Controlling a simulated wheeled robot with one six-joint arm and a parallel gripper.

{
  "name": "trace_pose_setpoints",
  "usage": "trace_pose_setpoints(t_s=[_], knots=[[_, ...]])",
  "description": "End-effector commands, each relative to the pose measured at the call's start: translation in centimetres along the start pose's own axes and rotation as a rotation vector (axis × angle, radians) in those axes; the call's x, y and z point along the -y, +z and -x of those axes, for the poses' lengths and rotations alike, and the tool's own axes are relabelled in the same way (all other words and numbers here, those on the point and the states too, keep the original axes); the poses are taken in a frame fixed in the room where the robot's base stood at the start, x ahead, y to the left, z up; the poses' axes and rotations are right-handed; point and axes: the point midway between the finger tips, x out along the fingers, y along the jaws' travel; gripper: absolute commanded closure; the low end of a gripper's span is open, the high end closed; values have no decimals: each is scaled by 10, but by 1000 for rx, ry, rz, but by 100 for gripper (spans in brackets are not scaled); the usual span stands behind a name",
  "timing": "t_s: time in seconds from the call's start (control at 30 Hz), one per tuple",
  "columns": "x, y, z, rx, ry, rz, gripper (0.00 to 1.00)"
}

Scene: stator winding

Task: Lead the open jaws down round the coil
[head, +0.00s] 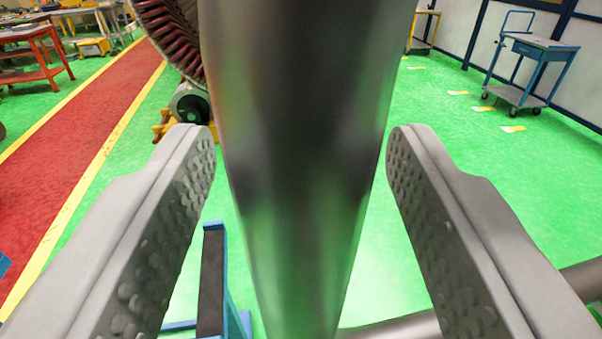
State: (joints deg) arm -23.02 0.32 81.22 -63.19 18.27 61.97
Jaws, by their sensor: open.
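A thick, smooth grey metallic bar (300,150), which looks like part of the coil, runs from the top edge to the bottom of the head view. It is very close to the camera and narrows downward. My gripper (302,150) is open. Its two grey jaws with dimpled inner faces stand one on each side of the bar. A narrow strip of green floor shows between the bar and the left jaw, and the right jaw's tip appears very near the bar's edge. I cannot tell how deep the bar sits between the jaws. The bar's ends are hidden.
A blue stand with a dark top (212,275) is below, left of the bar. A grey tube (400,327) crosses at the bottom right. A large ring with dark red windings (170,35) stands behind on a yellow support. A blue trolley (530,65) is far right. Green floor is open between.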

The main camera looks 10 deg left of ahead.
Motion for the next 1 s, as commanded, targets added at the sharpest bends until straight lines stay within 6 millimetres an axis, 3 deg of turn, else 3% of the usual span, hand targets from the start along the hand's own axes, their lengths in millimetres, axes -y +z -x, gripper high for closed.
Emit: trace_pose_setpoints(t_s=[0.07, 0.33, 1.0], knots=[[0, 0, 0, 0, 0, 0, 49], [0, 0, 0, 0, 0, 0, 100], [0, 0, 0, 0, 0, 0, 100]])
